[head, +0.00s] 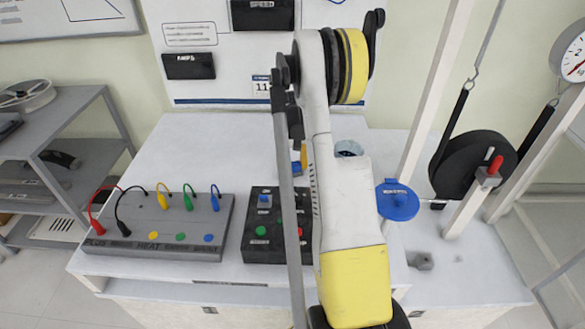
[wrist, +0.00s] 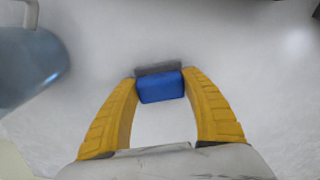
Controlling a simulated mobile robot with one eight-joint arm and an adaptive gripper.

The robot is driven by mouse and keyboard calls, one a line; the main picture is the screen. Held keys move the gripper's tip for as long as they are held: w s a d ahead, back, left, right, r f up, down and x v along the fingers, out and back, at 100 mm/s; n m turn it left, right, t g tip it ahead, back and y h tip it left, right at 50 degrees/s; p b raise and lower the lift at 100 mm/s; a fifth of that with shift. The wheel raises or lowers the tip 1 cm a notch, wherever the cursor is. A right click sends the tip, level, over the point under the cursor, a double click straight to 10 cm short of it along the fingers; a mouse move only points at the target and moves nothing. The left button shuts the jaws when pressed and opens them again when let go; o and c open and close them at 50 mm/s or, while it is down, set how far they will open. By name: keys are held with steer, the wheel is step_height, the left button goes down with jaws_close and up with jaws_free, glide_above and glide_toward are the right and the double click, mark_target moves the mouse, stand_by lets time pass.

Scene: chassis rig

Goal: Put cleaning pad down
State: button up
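The cleaning pad (wrist: 161,87) is a small blue block with a grey strip along its far edge. In the wrist view it sits between the two yellow fingertips of my gripper (wrist: 161,80), which touch it on both sides. In the head view my arm hides most of the gripper; a bit of a yellow finger (head: 304,154) and a small blue patch of the pad (head: 296,168) show beside the arm. The pad is over the white tabletop; I cannot tell whether it touches the surface.
A blue-grey container (wrist: 28,68) with a handle stands left of the gripper in the wrist view. On the white bench (head: 190,150) are a grey terminal box (head: 150,250) with coloured leads and a dark button box (head: 262,250). A blue disc (head: 397,203) is to the right.

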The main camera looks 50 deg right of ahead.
mark_target(292, 165)
steer(key=shift+o, duration=1.3)
step_height(292, 165, up, 12)
steer(key=r+p, duration=0.1)
steer(key=p, duration=0.4)
steer(key=w+a+r+n+t, duration=0.1)
steer(key=w+a+r, duration=0.1)
steer(key=a+r, duration=0.65)
steer(key=s+a+r+n+t+h, duration=0.1)
steer(key=s+a+r+n+t, duration=0.2)
steer(key=a, duration=0.9)
steer(key=s+a+r+t, duration=0.1)
steer(key=s+a+r, duration=0.35)
steer(key=a, duration=0.65)
steer(key=s+a+f+n+t+y, duration=0.1)
steer(key=s+a+t, duration=0.1)
steer(key=s+a, duration=0.5)
steer(key=a, duration=0.2)
steer(key=shift+s+a+f+n, duration=0.2)
steer(key=shift+a+f+n, duration=0.05)
steer(key=shift+a+n, duration=0.15)
